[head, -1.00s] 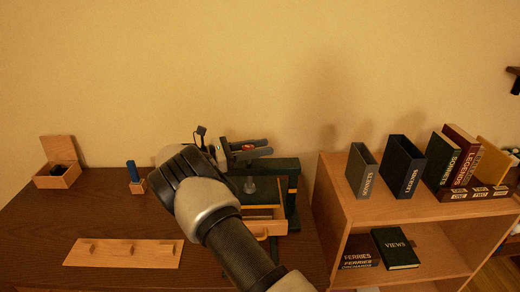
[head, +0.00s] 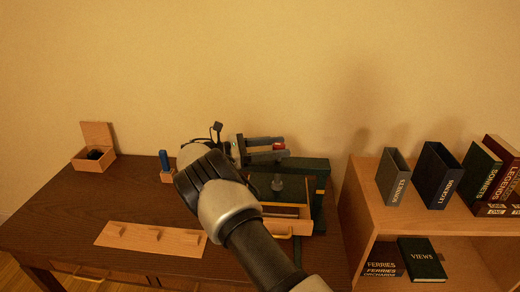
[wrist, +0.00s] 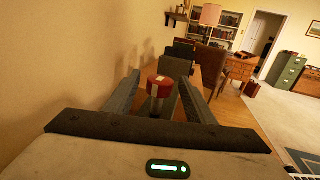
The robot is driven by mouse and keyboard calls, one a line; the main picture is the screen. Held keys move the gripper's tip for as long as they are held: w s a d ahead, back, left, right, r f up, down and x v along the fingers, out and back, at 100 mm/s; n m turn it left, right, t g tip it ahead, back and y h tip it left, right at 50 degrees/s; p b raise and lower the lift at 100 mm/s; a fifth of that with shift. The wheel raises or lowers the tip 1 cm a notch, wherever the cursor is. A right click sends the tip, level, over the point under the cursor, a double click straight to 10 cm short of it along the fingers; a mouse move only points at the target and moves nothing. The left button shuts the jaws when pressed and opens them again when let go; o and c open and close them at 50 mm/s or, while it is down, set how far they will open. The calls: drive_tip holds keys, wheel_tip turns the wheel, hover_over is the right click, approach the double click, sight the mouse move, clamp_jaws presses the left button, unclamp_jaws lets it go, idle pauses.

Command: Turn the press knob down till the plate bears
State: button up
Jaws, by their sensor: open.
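The press has a dark green frame (head: 318,168) and stands on the dark desk. Its red knob (head: 279,146) sits on top, above a grey screw (head: 277,184). A pale wooden board or tray (head: 290,228) shows low in the press; my arm partly hides it. My gripper (head: 283,147) is open and reaches over the beam from the left, level with the knob. In the wrist view the red knob (wrist: 160,81) stands between the two finger ends, with a gap on each side. I cannot make out the plate clearly.
A wooden strip with pegs (head: 150,238) lies front left on the desk. A blue-handled item (head: 164,160) and an open wooden box (head: 94,160) stand behind it. A wooden shelf (head: 365,200) with books and slipcases stands close on the right. The wall is behind.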

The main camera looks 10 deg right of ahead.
drive_tip(key=a, duration=0.6)
drive_tip(key=shift+s+a+f, duration=0.1)
drive_tip(key=shift+s+a, duration=0.05)
drive_tip(key=shift+a, duration=0.05)
drive_tip(key=shift+s+a, duration=0.1)
drive_tip(key=shift+a, duration=0.4)
drive_tip(key=shift+d, duration=0.1)
